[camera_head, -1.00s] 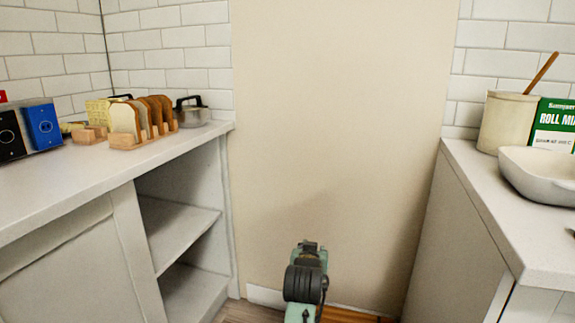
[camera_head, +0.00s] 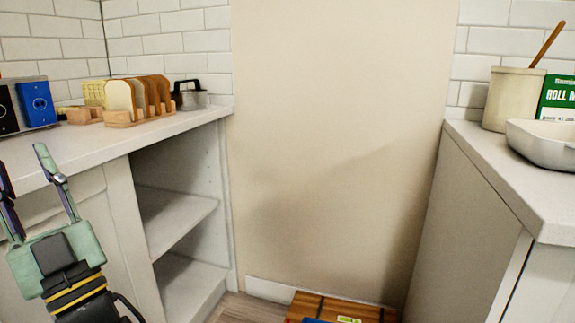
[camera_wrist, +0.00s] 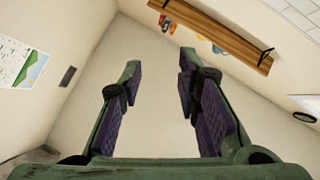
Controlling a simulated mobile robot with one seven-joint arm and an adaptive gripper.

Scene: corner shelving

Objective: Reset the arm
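My gripper (camera_head: 22,172) is at the lower left of the head view, in front of the left counter's cabinet (camera_head: 75,205). Its green fingers point up and are spread apart. In the wrist view my gripper (camera_wrist: 160,64) is open, with two green fingers and purple pads and nothing between them. Behind the fingers is a plain pale surface.
Open shelves (camera_head: 175,220) are below. The right counter holds a crock (camera_head: 512,100) and a white dish (camera_head: 545,140). A wooden crate (camera_head: 340,306) is on the floor.

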